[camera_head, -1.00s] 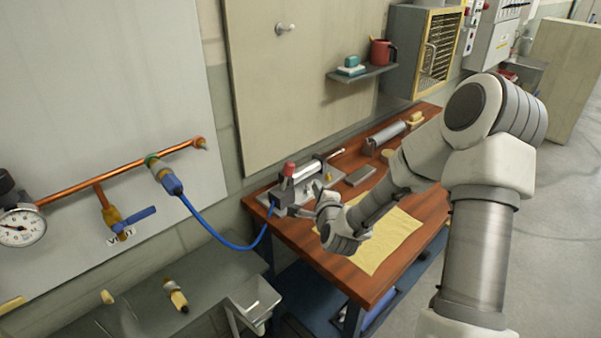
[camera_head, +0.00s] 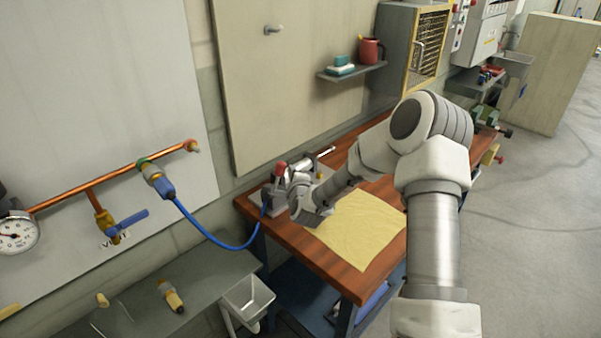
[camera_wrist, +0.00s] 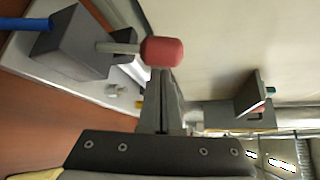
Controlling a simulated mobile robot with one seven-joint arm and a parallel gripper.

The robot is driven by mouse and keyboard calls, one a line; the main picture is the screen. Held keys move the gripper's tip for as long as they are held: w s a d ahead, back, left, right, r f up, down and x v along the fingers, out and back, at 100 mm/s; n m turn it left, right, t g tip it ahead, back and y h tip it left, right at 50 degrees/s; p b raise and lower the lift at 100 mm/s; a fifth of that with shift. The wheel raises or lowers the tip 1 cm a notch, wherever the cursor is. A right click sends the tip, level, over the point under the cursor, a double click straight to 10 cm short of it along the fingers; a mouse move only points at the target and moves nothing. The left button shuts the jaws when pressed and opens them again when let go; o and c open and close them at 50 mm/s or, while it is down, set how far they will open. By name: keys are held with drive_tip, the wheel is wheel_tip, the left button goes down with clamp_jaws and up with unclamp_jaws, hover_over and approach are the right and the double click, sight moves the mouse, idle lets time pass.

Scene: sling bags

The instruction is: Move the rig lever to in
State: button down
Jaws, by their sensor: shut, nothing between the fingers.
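The rig (camera_head: 262,195) is a grey fixture on a light plate at the far left of the wooden bench, with a blue hose on it. Its lever has a red knob (camera_head: 281,167), pointing up in the head view. In the wrist view the red knob (camera_wrist: 162,52) sits on a short metal rod from a dark grey block (camera_wrist: 75,45). My gripper (camera_wrist: 165,75) is shut and empty, its fingertips right at the knob; I cannot tell whether they touch.
A yellow cloth (camera_head: 362,230) lies on the bench (camera_head: 330,266). The blue hose (camera_head: 215,240) runs from a copper pipe (camera_head: 100,180) on the wall. A small shelf (camera_head: 350,71) with a red mug (camera_head: 371,50) hangs above. A grey ledge (camera_head: 150,295) is at lower left.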

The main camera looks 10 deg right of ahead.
drive_tip(key=shift+s+a+r, duration=0.1)
drive_tip(key=shift+a, duration=0.15)
drive_tip(key=shift+a+b, duration=0.1)
drive_tip(key=shift+b, duration=0.4)
